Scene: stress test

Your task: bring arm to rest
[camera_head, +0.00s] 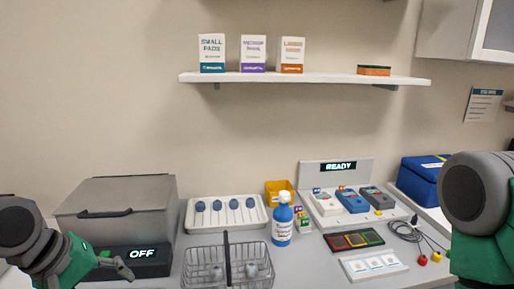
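My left arm comes in at the lower left, with a dark joint and green links. Its gripper (118,266) is in front of the grey box-shaped device, with no object visible in it. The finger gap is too small to judge. My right arm (478,215) shows at the right edge as a large dark joint and a green link. Its gripper is out of view.
The lidded grey device (118,205) reads OFF. A wire basket (228,262), white rack (226,213), blue bottle (282,222), READY station (335,175), card tray (373,266) and blue case (422,178) crowd the counter. A shelf (305,78) hangs above.

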